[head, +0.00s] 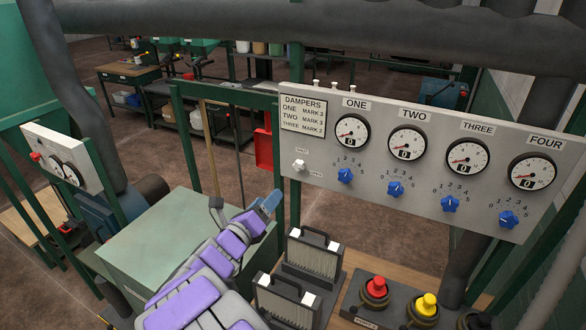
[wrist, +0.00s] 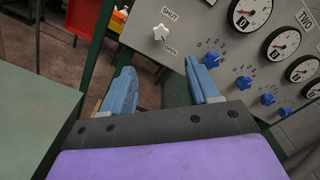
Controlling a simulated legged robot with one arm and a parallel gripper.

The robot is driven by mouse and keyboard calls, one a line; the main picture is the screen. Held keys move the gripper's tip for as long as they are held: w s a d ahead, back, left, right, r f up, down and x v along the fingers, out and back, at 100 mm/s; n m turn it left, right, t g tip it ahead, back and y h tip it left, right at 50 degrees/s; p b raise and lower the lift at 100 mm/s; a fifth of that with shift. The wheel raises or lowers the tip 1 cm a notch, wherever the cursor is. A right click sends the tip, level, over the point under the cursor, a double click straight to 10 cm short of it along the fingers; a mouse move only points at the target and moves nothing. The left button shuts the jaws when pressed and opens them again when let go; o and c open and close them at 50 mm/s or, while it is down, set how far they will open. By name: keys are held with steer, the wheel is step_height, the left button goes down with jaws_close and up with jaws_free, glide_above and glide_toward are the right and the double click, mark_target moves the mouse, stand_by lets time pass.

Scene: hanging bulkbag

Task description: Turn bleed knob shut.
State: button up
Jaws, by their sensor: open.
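The bleed knob (head: 299,165) is a small white knob at the lower left of the grey panel, below the dampers sign. In the wrist view the knob (wrist: 161,32) has SHUT printed above it and OPEN at its lower right. Its pointer seems to face OPEN, but it is small. My gripper (head: 268,203) is below and left of the knob in the head view, apart from the panel. In the wrist view its two blue fingers (wrist: 160,78) are spread with nothing between them, and the knob appears beyond their tips.
The grey panel (head: 318,191) carries several gauges and blue damper knobs (head: 345,175). Filter-like boxes (head: 313,256) and red and yellow buttons (head: 376,287) stand below it. A green cabinet (head: 180,235) lies left of my arm. A green post (head: 296,110) rises beside the panel.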

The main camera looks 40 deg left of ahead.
mark_target(296, 166)
steer(key=w+a, duration=0.1)
steer(key=w, duration=0.4)
steer(key=w+a, duration=0.1)
steer(key=w, duration=0.5)
steer(key=w+a+p, duration=0.1)
steer(key=w, duration=0.4)
steer(key=shift+w+a, duration=0.15)
steer(key=shift+a, duration=0.05)
steer(key=c, duration=1)
